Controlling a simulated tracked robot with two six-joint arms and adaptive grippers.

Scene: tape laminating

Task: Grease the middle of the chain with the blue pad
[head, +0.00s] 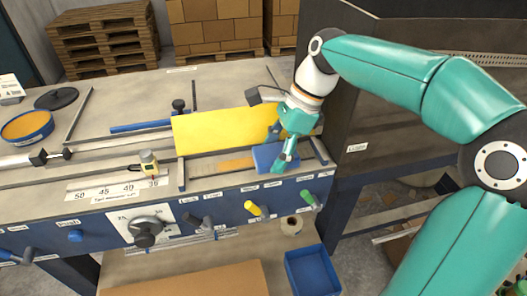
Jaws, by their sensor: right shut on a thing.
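The blue pad (268,156) is a flat block at the right end of the bench, in front of the yellow plate (215,130). My right gripper (281,148) comes down from the upper right and is shut on the pad, its near finger covering the pad's right part. The pad lies low over the slot along the bench front; I cannot tell whether it touches the surface below. An orange-yellow strip (236,163) runs in this slot to the left of the pad. I cannot make out chain links there. My left gripper is not in view.
A dark cabinet (350,100) stands just right of my gripper. A blue bin (312,271) sits below. An orange-filled round tin (27,126) is at far left.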

